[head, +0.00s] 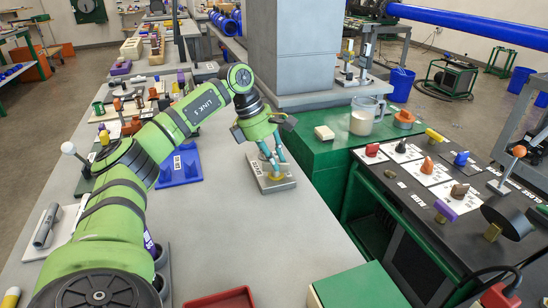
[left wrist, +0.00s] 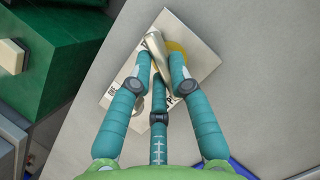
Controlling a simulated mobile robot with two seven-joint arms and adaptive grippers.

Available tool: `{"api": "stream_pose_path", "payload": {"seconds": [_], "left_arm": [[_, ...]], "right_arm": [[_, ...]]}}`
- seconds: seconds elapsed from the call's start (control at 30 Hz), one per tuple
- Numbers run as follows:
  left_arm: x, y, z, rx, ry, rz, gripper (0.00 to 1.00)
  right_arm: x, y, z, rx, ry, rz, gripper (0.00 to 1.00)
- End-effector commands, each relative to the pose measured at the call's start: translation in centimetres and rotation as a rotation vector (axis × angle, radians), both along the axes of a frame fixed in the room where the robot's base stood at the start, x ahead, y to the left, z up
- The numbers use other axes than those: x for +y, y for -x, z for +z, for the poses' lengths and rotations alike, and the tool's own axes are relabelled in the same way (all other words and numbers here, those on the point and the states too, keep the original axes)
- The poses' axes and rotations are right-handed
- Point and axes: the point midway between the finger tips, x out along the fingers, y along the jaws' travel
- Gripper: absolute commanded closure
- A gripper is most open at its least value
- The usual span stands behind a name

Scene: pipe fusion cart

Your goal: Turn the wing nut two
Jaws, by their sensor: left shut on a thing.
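A pale block (head: 270,187) with printed lettering stands on the grey table, and in the left wrist view it shows as a light plate (left wrist: 199,62). The wing nut (left wrist: 157,52) is a beige-gold bar over a yellow round part (left wrist: 176,47) on this plate. My left gripper (head: 276,172) reaches down over the block with its teal fingers. In the left wrist view the fingers (left wrist: 160,82) are closed around the lower end of the wing nut. Part of the lettering is hidden behind the fingers, so I cannot read its number. My right gripper is out of view.
A blue spiked stand (head: 181,167) is left of the block on the grey table (head: 250,245). A red tray (head: 220,299) lies at the near edge. A green cabinet (head: 322,153) with a clear jug (head: 362,118) stands to the right.

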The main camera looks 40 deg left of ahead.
Motion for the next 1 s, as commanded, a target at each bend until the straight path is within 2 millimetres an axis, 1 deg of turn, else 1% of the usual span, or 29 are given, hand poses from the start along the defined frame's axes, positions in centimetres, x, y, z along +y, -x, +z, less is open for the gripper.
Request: {"api": "stream_pose_path", "payload": {"seconds": [0.17, 0.37, 0.63, 1.0], "left_arm": [[0.0, 0.1, 0.0, 0.001, -0.001, 0.057, 1.00], [0.0, 0.2, 0.0, 0.002, -0.002, 0.191, 1.00], [-0.1, 0.3, 0.0, -0.001, -0.002, 0.438, 1.00], [-0.2, 0.5, 0.1, -0.002, -0.001, 0.784, 1.00]], "right_arm": [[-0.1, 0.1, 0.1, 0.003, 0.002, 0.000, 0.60], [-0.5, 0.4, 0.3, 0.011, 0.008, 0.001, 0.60], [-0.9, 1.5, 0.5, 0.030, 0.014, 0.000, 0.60], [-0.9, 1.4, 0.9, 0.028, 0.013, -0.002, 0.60]]}}
